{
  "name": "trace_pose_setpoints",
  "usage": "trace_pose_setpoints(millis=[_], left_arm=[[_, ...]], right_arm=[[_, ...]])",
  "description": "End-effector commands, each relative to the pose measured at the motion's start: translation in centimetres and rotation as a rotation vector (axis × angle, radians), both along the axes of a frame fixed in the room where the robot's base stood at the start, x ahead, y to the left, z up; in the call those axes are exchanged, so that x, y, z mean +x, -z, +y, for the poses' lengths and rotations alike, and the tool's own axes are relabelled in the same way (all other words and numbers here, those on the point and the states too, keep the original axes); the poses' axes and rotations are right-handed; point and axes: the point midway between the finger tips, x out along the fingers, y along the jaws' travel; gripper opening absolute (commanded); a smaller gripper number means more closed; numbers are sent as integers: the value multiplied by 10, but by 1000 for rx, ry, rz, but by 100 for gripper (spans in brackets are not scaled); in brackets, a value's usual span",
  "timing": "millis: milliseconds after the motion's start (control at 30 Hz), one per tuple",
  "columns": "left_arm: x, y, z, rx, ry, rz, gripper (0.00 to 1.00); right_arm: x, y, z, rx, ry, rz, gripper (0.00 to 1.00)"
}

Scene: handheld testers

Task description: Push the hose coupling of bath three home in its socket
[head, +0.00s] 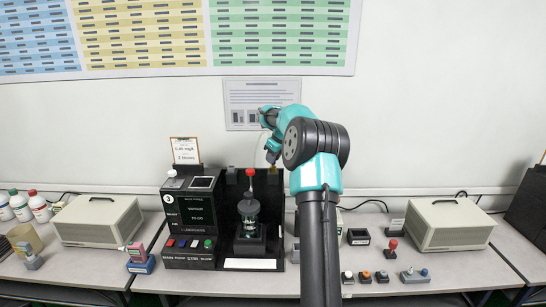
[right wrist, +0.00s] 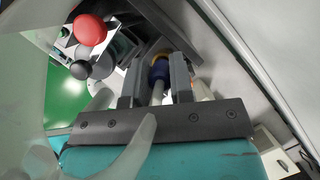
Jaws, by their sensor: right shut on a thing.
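Bath three is the black unit (head: 190,228) marked 3 left of centre in the head view, with a jar (head: 249,216) under a red knob (head: 250,172). My right gripper (head: 271,149) is above the unit's back right corner. The coupling shows small in the head view (head: 272,157). A pale hose runs by it. The socket is hidden, so I cannot tell how deep the coupling sits. My left gripper is out of view.
A beige box (head: 99,221) stands left and another beige box (head: 450,224) right. Small testers and buttons (head: 365,276) lie on the bench to the right. A wall notice (head: 258,93) hangs behind the gripper. The red knob (right wrist: 90,30) is close by in the wrist view.

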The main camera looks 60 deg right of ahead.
Motion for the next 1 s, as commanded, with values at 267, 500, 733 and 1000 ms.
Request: trace_pose_setpoints(millis=[267, 500, 733, 1000], left_arm=[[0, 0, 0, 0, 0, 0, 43], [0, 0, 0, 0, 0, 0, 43], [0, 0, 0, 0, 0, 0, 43], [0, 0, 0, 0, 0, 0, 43]], right_arm=[[0, 5, 0, 1, 0, 1, 0], [0, 9, 0, 1, 0, 1, 0], [0, 13, 0, 0, 0, 1, 0], [0, 13, 0, 0, 0, 1, 30]])
